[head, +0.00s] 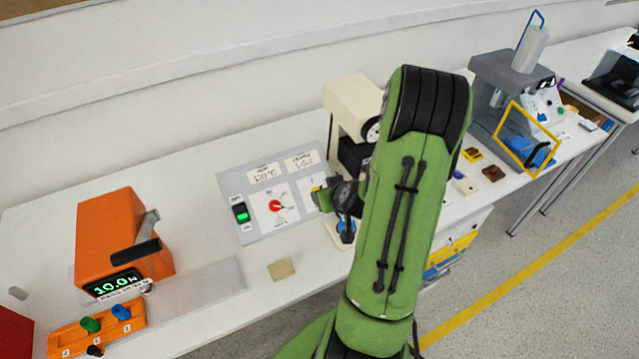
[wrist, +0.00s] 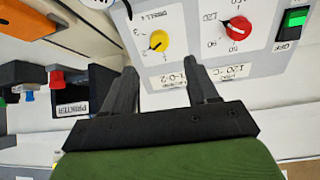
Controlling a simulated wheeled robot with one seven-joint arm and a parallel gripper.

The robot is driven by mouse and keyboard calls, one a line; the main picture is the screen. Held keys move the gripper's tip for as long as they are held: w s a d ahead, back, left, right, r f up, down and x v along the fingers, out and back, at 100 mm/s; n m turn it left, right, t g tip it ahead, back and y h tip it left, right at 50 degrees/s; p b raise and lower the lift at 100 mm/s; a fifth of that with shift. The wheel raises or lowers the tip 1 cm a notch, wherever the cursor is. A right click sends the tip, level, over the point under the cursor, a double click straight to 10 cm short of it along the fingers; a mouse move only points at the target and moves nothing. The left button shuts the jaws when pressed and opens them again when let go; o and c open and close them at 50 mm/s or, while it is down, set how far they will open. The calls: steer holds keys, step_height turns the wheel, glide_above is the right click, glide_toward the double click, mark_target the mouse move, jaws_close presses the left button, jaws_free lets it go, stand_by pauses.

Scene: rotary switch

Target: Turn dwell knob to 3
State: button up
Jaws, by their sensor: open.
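The yellow dwell knob (wrist: 159,41) sits on a light grey panel (wrist: 268,62), on a white label with numbers around it. Its dark pointer mark seems to be at the lower left in the wrist view, close to the 2; the exact setting is hard to read. My gripper (wrist: 163,84) is open and empty. In the wrist view its two black fingers are below the knob, one to each side, apart from it. In the head view my gripper (head: 328,198) is over the panel's right part, and my green arm and gripper mostly hide the knob.
A red knob (wrist: 236,29) and a green switch (wrist: 293,20) share the panel. A cream machine (head: 350,105) stands close behind my gripper. An orange box with a display (head: 112,245) is at the left. The table front beside a small tan block (head: 281,269) is mostly clear.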

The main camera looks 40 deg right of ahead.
steer(key=x, duration=0.8)
steer(key=shift+w+f, duration=0.1)
steer(key=shift+f, duration=0.3)
steer(key=c, duration=1)
steer(key=shift+c, duration=0.2)
steer(key=shift+m+b, duration=0.3)
steer(key=shift+m, duration=0.1)
steer(key=m+b, duration=0.1)
steer(key=m, duration=0.4)
steer(key=shift+m+g+b, duration=0.3)
steer(key=shift+m, duration=0.1)
steer(key=m+b, duration=0.1)
steer(key=m, duration=0.4)
steer(key=shift+r+m+g, duration=0.15)
steer(key=shift+m+g, duration=0.15)
